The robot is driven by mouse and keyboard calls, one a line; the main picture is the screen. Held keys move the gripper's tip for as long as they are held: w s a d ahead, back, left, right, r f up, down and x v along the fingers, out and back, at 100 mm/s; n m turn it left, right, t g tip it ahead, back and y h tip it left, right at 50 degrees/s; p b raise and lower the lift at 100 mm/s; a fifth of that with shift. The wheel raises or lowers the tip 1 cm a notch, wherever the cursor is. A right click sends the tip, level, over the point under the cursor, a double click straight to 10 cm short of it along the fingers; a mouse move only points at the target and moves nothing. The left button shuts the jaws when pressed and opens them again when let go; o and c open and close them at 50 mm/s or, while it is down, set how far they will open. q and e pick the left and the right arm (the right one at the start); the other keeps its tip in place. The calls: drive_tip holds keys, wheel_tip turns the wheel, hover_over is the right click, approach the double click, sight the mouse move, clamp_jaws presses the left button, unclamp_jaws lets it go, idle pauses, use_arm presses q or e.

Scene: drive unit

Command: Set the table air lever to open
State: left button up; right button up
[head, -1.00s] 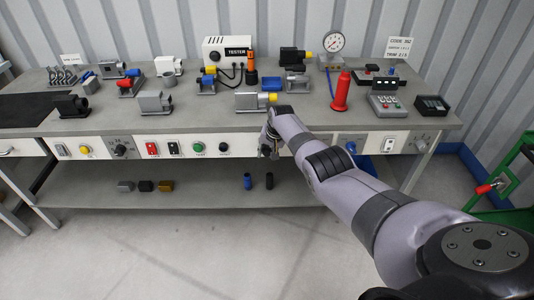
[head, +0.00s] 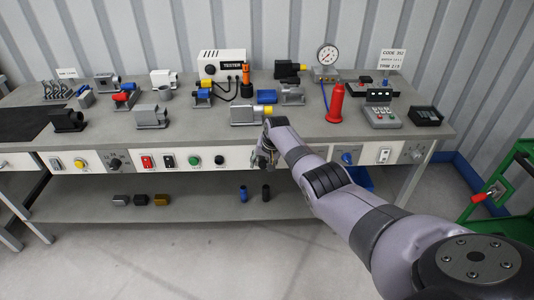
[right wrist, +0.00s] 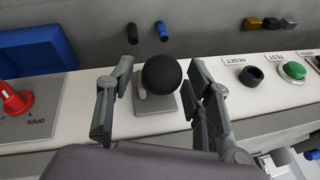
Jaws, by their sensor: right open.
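My right gripper (head: 264,160) is at the table's front panel; it also shows in the right wrist view (right wrist: 160,78). It is open, its fingers on either side of a black ball knob (right wrist: 161,75) on a small grey plate (right wrist: 146,108). I cannot tell whether they touch it. In the head view the gripper hides this knob. At the left of the right wrist view a red handle (right wrist: 15,101) stands on a grey plate marked OPEN (right wrist: 38,122). I cannot tell for sure which one is the air lever. My left gripper is out of view.
The front panel carries a green button (head: 195,160), a black RESET knob (right wrist: 251,75) and other switches. A green frame (head: 510,180) stands at right.

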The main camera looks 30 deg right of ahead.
drive_tip(key=v, duration=1.1)
drive_tip(key=shift+r, duration=0.2)
drive_tip(key=shift+s, duration=0.1)
